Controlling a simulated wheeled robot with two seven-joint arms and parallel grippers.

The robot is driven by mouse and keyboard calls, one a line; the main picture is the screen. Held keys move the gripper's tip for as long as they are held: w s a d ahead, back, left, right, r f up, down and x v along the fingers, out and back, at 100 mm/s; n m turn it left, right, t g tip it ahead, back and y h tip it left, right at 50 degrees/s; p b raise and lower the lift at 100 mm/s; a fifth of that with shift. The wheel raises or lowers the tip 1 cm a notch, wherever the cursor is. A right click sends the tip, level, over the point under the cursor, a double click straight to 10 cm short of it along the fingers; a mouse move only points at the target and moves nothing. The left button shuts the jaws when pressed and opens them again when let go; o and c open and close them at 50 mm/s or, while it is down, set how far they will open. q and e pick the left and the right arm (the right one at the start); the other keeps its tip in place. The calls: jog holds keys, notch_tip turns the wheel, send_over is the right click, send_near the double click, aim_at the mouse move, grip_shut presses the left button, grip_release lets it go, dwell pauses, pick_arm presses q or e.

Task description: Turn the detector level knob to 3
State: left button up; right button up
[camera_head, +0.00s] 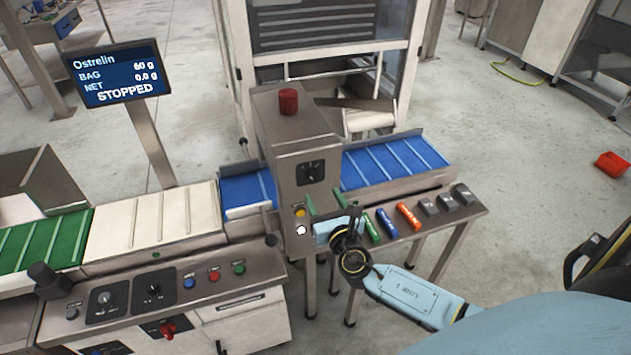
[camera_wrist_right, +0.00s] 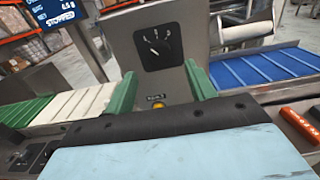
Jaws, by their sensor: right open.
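The detector is a grey metal housing (camera_head: 287,125) over the conveyor line, with a red beacon (camera_head: 288,102) on top. Its level knob (camera_head: 310,172) sits on a black square dial plate on the front face. The knob also shows in the right wrist view (camera_wrist_right: 154,46), with small white marks around it; the numbers are too small to read surely. My right gripper (camera_head: 325,199) has two green fingers, apart and empty, below the knob and in front of the housing. In the right wrist view the open fingers (camera_wrist_right: 160,78) stand to either side below the dial plate, not touching the knob. My left gripper is out of view.
A yellow button (camera_head: 299,212) and a white one are below the dial. A side shelf (camera_head: 450,221) holds green, blue and orange rods and several dark blocks. A control panel (camera_head: 185,284) with other knobs stands at left. The display (camera_head: 116,74) reads STOPPED.

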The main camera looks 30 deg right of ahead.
aim_at(314, 180)
jog(key=x, duration=0.6)
jog(key=shift+w, duration=0.35)
jog(key=c, duration=1)
jog(key=shift+o, duration=0.2)
jog(key=shift+f, duration=0.1)
